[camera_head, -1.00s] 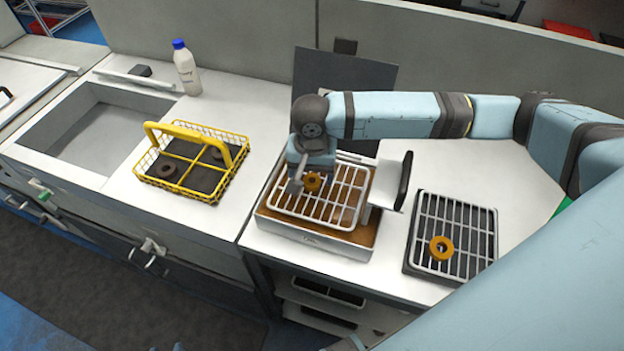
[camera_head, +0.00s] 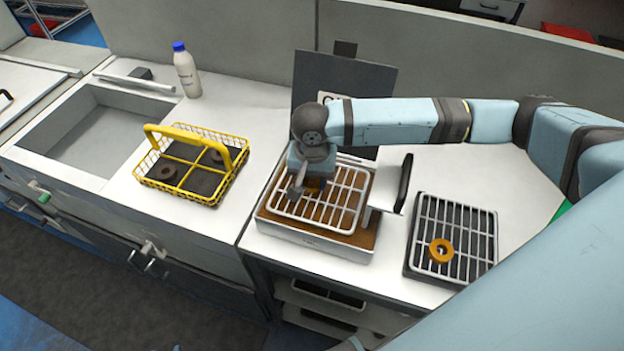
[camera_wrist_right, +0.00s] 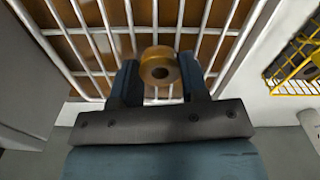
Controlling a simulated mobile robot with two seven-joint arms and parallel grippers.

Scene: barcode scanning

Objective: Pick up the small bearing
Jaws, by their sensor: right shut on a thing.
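The small bearing, a brass-brown ring (camera_wrist_right: 160,66), sits between the two dark fingers of my right gripper (camera_wrist_right: 158,82) in the right wrist view. The gripper is shut on it. In the head view my right gripper (camera_head: 308,185) points down at the white wire rack (camera_head: 345,198) on the brown-topped unit, and the bearing is mostly hidden behind it. The bearing is at the rack bars; I cannot tell whether it still touches them. A second brass ring (camera_head: 440,250) lies on the dark gridded tray (camera_head: 484,262) to the right. My left gripper is not in view.
A yellow wire basket (camera_head: 205,196) with dark rings stands left of the unit. A sink (camera_head: 95,135) and a white bottle with a blue cap (camera_head: 186,72) are further left.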

